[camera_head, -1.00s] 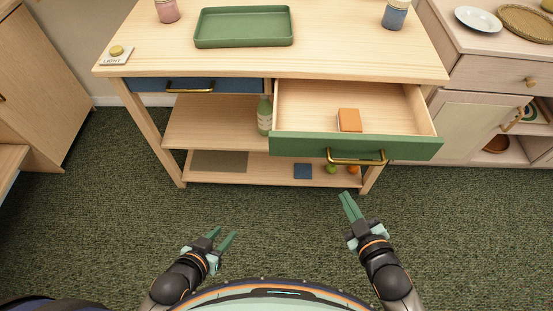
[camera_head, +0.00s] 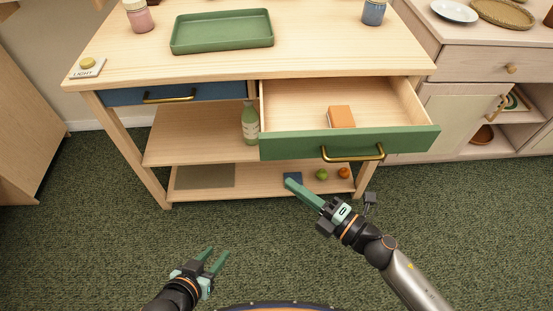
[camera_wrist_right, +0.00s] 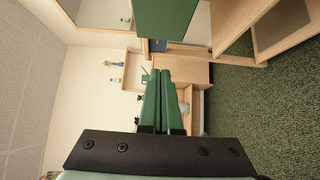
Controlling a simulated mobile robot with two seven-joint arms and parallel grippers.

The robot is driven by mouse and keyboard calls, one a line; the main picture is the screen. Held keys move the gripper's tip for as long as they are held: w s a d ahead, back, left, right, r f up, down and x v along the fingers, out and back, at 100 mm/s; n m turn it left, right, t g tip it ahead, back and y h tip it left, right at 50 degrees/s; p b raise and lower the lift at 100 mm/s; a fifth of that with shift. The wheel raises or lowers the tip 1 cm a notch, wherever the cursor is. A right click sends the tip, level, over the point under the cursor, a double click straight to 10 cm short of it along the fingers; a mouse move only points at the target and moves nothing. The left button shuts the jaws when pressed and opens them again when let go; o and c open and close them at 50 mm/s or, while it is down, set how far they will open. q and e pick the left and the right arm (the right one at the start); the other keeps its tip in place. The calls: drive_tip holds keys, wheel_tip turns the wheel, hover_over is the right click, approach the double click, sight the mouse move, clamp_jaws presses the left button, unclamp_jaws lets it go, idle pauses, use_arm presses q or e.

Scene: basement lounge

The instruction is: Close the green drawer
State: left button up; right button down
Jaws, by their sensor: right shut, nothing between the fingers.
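The green drawer (camera_head: 286,144) is pulled out of the wooden table, with a brass handle (camera_head: 353,154) on its front. An orange box (camera_head: 340,117) lies inside it. In the right wrist view the green drawer front (camera_wrist_right: 165,18) shows at the top. My right gripper (camera_head: 289,182) is shut and empty, below and in front of the drawer front, apart from the handle in the head view. Its green fingers (camera_wrist_right: 160,75) lie together in the wrist view. My left gripper (camera_head: 217,252) is open and empty, low over the carpet.
The blue drawer (camera_head: 170,94) beside it is shut. The tabletop holds a green tray (camera_head: 222,31), a pink jar (camera_head: 139,16) and a blue jar (camera_head: 374,12). A green bottle (camera_head: 250,124) stands on the shelf below. The carpet in front is clear.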

drive_tip(key=shift+w+a, duration=0.65)
drive_tip(key=shift+w, duration=0.65)
drive_tip(key=shift+w+a, duration=0.7)
drive_tip(key=shift+w, duration=0.55)
drive_tip(key=shift+w+a, duration=0.65)
drive_tip(key=shift+w, duration=0.65)
drive_tip(key=shift+w, duration=0.1)
